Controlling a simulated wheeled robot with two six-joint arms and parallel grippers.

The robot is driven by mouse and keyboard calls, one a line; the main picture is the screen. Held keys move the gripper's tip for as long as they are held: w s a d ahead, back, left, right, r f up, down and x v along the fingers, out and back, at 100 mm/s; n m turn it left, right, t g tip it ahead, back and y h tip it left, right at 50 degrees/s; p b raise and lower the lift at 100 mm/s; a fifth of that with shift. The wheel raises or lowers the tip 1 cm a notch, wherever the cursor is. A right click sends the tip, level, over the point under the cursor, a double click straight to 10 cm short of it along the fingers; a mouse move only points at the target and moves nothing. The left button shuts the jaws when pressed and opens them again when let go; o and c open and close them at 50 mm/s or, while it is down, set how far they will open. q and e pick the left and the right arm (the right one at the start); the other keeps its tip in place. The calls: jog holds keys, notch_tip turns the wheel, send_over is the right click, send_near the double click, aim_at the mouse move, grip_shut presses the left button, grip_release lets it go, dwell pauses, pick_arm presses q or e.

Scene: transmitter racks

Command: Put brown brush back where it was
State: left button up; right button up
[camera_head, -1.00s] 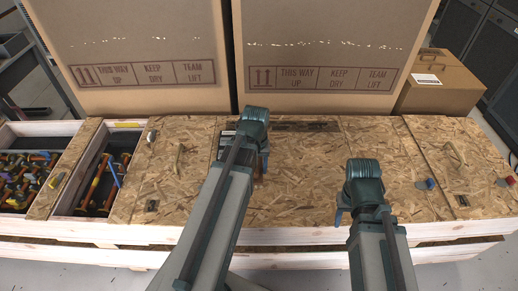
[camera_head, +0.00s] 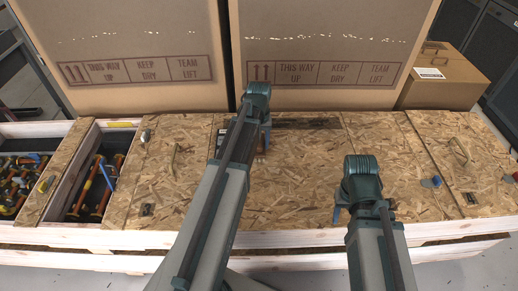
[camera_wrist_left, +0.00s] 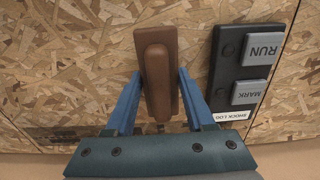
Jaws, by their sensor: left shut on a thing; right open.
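The brown brush (camera_wrist_left: 157,75) shows in the left wrist view, a long brown block with a rounded raised back, over the chipboard lid. It stands between the two blue fingers of my left gripper (camera_wrist_left: 160,78), which is shut on it. I cannot tell whether the brush touches the board. In the head view my left gripper (camera_head: 264,130) is over the middle of the crate lid (camera_head: 290,180), and my arm hides most of the brush. My right gripper (camera_head: 338,213) is open and empty above the lid's front, to the right.
A black panel (camera_wrist_left: 228,75) with RUN and MARK buttons lies right of the brush. Two large cardboard boxes (camera_head: 140,35) stand behind the lid, with a smaller box (camera_head: 440,75) at right. An open compartment (camera_head: 100,185) with tools is at left. The lid has raised handles (camera_head: 174,158).

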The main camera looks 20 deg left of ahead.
pick_arm(q)
notch_tip(320, 180, down, 2)
jog(key=shift+f+b, duration=0.1)
jog(key=shift+b, duration=0.45)
pick_arm(e)
notch_tip(320, 180, down, 2)
jog(key=shift+f, duration=0.1)
pick_arm(q)
jog(key=shift+r, duration=0.2)
jog(key=shift+f, duration=0.15)
jog(key=o, duration=1.2)
notch_tip(320, 180, up, 12)
jog(key=p, duration=1.2)
jog(key=shift+s+r, duration=0.1)
jog(key=shift+r, duration=0.1)
jog(key=s+d+m, duration=0.3)
jog(key=s+d, duration=0.2)
jog(key=d, duration=0.2)
jog(key=s+d+m, duration=0.3)
jog(key=s+d, duration=0.3)
jog(key=d, duration=0.2)
jog(key=s+d+m+y, duration=0.1)
jog(key=s+d+m, duration=0.2)
jog(key=s+d, duration=0.2)
jog(key=shift+s+d, duration=0.2)
jog(key=shift+d, duration=1.15)
pick_arm(e)
notch_tip(320, 180, up, 12)
